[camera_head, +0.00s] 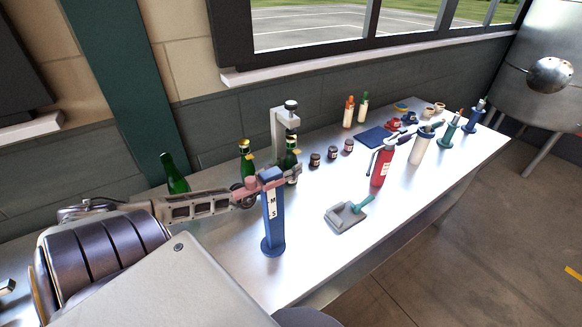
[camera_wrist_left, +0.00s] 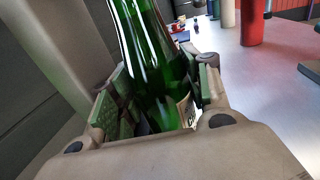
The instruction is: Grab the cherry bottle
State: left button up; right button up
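A green bottle (camera_head: 291,157) with a gold top stands by the grey bench press at the back of the table. It may be the cherry bottle, but I cannot read its label. My left gripper (camera_head: 291,172) reaches it from the left, low on its body. In the left wrist view the green bottle (camera_wrist_left: 155,70) stands between the two finger pads of my left gripper (camera_wrist_left: 165,105). The pads are close to its sides; I cannot tell whether they press on it. A second gold-topped green bottle (camera_head: 246,157) stands to the left. My right gripper is not in view.
A blue post (camera_head: 271,225) stands in front of my left gripper. The grey press (camera_head: 282,125) stands behind the bottle. Another green bottle (camera_head: 174,174) is behind my arm. Small dark jars (camera_head: 332,154), a red bottle (camera_head: 382,166) and a grey tool (camera_head: 347,215) are to the right.

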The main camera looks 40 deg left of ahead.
aim_at(290, 168)
pick_arm(q)
jog(key=c, duration=0.7)
jog(key=shift+r, duration=0.2)
